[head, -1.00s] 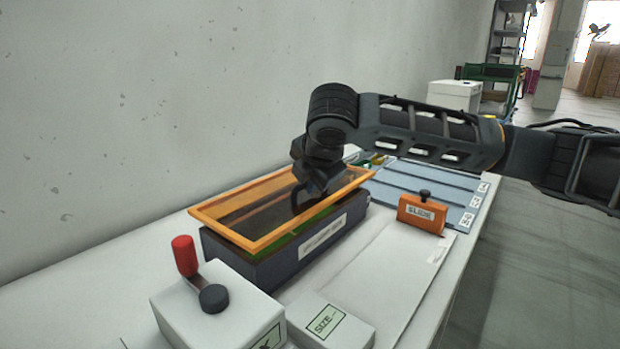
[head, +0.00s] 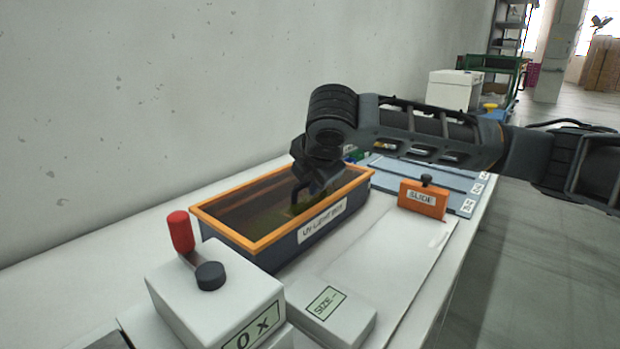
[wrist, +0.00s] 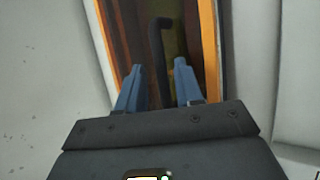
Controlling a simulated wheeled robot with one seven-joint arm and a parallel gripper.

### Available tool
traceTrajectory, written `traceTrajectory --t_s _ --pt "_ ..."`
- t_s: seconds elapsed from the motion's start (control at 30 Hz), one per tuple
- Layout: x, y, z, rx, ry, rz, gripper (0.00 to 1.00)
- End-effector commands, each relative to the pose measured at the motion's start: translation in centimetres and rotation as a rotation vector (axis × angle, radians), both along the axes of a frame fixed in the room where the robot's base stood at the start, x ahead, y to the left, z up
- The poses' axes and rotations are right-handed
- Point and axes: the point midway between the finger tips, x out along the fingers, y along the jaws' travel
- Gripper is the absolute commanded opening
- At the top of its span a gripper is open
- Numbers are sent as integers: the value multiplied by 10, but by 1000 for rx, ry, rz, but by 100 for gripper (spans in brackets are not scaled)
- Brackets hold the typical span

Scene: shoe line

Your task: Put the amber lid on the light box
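The amber lid (head: 255,243) is a dark see-through panel in an orange frame. It lies level on top of the dark light box (head: 285,258), with its frame along the box's rim and no clear gap at the front. In the wrist view, the lid (wrist: 209,50) shows with its black handle (wrist: 158,45). My gripper (wrist: 157,78) has its two blue fingers spread, with visible space between each finger and the handle. In the head view, my gripper (head: 308,198) is over the lid's middle; the fingertips are partly hidden.
A white box with a red lever (head: 215,300) and a white SIZE block (head: 330,308) stand in front. An orange SLIDE block (head: 424,200) stands to the right, near a blue-grey panel (head: 460,185).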

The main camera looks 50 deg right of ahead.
Motion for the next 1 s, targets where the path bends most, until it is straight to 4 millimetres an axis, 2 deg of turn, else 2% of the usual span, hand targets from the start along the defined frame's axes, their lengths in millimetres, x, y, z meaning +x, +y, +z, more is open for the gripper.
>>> traceTrajectory --t_s 0.37,0.8,1.0 --pt "-2 2 1 2 2 1 43" --pt "-34 25 50 0 -2 2 43" --pt "-41 29 60 0 -2 1 43"
